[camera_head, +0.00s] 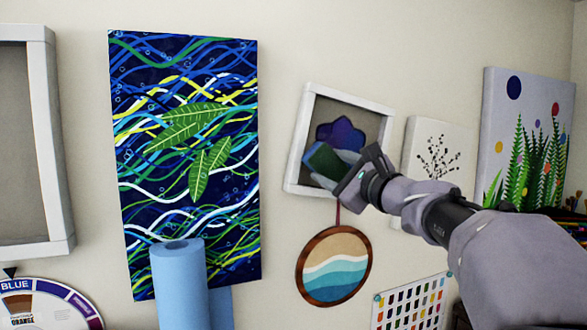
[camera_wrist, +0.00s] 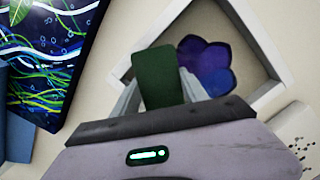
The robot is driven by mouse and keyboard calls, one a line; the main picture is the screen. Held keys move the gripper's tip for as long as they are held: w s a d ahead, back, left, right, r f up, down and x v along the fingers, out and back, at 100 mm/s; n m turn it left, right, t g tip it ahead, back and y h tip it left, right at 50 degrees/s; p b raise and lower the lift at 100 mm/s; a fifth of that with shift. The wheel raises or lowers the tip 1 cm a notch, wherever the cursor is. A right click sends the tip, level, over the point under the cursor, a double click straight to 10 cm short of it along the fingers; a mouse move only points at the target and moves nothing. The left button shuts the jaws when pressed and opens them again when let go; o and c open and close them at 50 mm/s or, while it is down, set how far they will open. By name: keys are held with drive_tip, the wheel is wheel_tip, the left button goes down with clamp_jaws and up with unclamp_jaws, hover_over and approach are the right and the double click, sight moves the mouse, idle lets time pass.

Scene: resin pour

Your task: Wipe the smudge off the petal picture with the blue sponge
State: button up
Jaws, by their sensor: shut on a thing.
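The petal picture (camera_head: 341,135) hangs tilted on the wall in a white frame (camera_head: 303,130), with blue-purple petals on a grey-brown ground. Its petals also show in the wrist view (camera_wrist: 206,64), behind and right of the sponge. My gripper (camera_head: 335,166) is shut on the sponge (camera_head: 321,159), which shows a dark green face in the wrist view (camera_wrist: 158,78). The sponge is in front of the picture's lower part. I cannot tell whether it touches the surface. I cannot make out a smudge; the sponge and gripper hide part of the picture.
A round wave picture (camera_head: 335,268) hangs just below. A large blue canvas with leaves (camera_head: 185,150) is to the left, with a blue paper roll (camera_head: 180,285) before it. A white canvas (camera_head: 440,145) and a plant canvas (camera_head: 525,130) are to the right.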

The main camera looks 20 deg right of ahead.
drive_tip(key=shift+w, duration=0.25)
